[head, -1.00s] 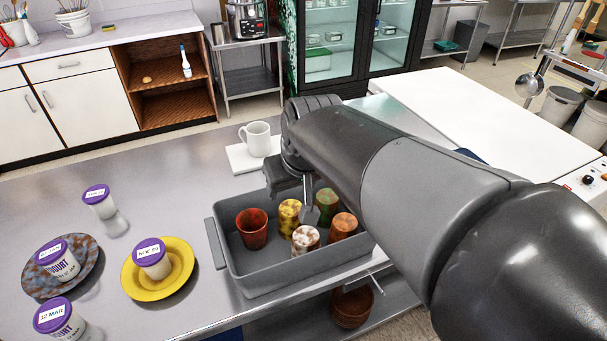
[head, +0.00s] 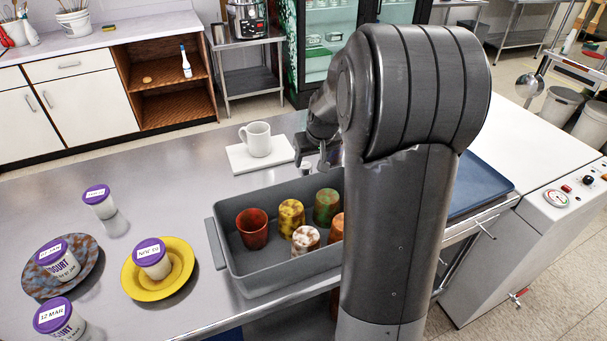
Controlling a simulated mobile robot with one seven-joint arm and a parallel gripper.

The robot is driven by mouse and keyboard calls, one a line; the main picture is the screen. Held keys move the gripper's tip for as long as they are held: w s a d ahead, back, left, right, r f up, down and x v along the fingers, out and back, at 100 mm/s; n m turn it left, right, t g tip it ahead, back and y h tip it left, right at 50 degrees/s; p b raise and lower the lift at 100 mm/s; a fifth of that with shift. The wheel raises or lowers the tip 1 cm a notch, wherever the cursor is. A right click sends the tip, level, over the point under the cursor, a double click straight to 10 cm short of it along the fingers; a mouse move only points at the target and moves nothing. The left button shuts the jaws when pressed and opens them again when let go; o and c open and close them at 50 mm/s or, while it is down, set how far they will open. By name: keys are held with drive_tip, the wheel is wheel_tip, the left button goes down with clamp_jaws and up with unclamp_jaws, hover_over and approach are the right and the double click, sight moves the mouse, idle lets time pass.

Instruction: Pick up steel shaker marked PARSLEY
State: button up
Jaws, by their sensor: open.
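I cannot make out a steel shaker marked PARSLEY in the head view; my arm covers part of the counter and tray. My gripper (head: 315,163) is open above the back edge of the grey tray, just right of a white mug. It is partly hidden behind my arm, and I cannot tell whether anything is between its fingers.
The grey tray (head: 222,246) holds several cups, including a red cup (head: 252,230). A white mug (head: 258,139) stands on a white board (head: 240,162). Yogurt tubs, a yellow plate (head: 184,287) and a mottled plate (head: 87,284) are at left. A blue tray (head: 483,187) lies at right.

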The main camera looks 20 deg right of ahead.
sight(305, 174)
drive_tip(key=x, duration=0.9)
drive_tip(key=shift+a+f, duration=0.25)
drive_tip(key=shift+a, duration=0.1)
drive_tip(key=shift+c, duration=0.2)
drive_tip(key=c, duration=1.1)
